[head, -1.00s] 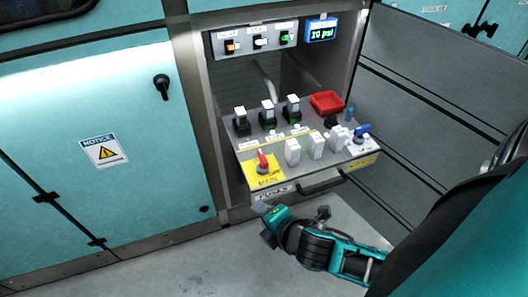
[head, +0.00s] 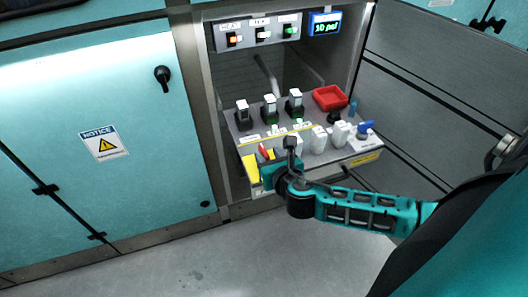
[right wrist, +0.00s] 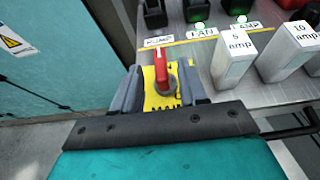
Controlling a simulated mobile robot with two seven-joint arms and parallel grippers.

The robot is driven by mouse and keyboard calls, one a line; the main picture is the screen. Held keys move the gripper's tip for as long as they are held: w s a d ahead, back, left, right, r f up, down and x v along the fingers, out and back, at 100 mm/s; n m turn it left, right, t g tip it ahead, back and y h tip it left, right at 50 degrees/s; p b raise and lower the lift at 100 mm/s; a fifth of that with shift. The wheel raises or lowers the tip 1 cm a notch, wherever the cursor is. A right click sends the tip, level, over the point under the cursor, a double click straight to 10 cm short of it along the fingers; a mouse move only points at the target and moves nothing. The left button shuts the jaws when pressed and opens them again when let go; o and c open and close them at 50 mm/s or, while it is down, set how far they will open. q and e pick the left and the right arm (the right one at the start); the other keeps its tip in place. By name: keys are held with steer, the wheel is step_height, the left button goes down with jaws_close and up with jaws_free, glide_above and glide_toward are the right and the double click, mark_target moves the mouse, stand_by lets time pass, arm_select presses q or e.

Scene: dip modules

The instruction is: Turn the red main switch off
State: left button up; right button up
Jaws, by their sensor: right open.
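The red main switch (right wrist: 162,66) stands on its yellow plate (right wrist: 152,95) at the front left corner of the grey panel, its red handle pointing away from me. In the head view the red handle (head: 264,151) shows just beyond my right gripper (head: 278,155), which partly covers the switch. In the right wrist view my right gripper (right wrist: 160,92) is open, with one grey finger on each side of the switch. I cannot tell whether either finger touches it. My left gripper is not in view.
White blocks marked in amps (right wrist: 232,58) stand close to the right of the switch. A cabinet door (head: 100,130) stands left; the floor in front is clear.

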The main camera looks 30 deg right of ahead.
mark_target(265, 152)
steer(key=shift+b+x, duration=0.35)
steer(key=shift+x, duration=1.8)
jaws_close()
